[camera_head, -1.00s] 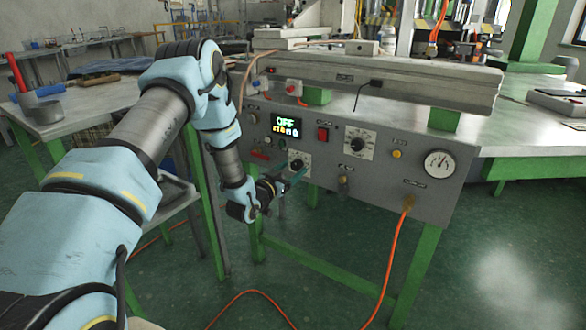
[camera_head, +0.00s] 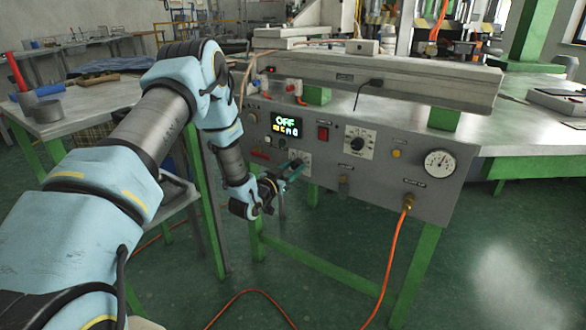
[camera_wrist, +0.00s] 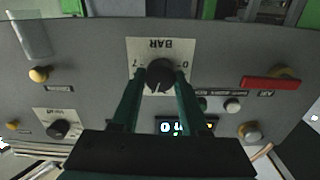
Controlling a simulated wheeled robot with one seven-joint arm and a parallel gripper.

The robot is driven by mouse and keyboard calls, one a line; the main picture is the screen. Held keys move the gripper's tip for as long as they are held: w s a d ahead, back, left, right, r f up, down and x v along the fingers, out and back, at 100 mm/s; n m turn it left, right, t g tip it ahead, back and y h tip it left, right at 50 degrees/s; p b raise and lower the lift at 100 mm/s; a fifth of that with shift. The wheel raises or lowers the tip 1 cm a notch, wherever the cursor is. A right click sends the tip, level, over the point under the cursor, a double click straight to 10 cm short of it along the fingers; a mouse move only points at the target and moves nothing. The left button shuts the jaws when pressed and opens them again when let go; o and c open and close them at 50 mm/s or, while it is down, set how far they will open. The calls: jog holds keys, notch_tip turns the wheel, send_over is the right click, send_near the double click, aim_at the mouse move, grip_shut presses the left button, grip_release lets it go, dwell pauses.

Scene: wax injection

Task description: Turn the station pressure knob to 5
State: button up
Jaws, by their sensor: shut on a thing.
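The pressure knob (camera_wrist: 160,73) is a black round knob on a pale plate marked BAR (camera_wrist: 133,47), upside down in the wrist view. A 0 and a 7 show at the plate's sides. My gripper (camera_wrist: 159,82) has one dark green finger on each side of the knob and is shut on it. The knob's light pointer mark shows near its lower edge in this view; its exact reading is too small to tell. In the head view my gripper (camera_head: 292,171) reaches the grey station panel (camera_head: 240,135) and hides most of the knob.
An orange hose (camera_head: 393,255) hangs from the panel. Open green floor lies in front.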

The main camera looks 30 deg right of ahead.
grip_shut()
jog(key=shift+f+m+b, duration=0.1)
jog(key=shift+m+b, duration=0.75)
jog(key=shift+m, duration=0.05)
jog(key=shift+m+b, duration=1.45)
jog(key=shift+m, duration=0.45)
jog(key=o, duration=1.1)
grip_release()
jog(key=shift+c, duration=0.2)
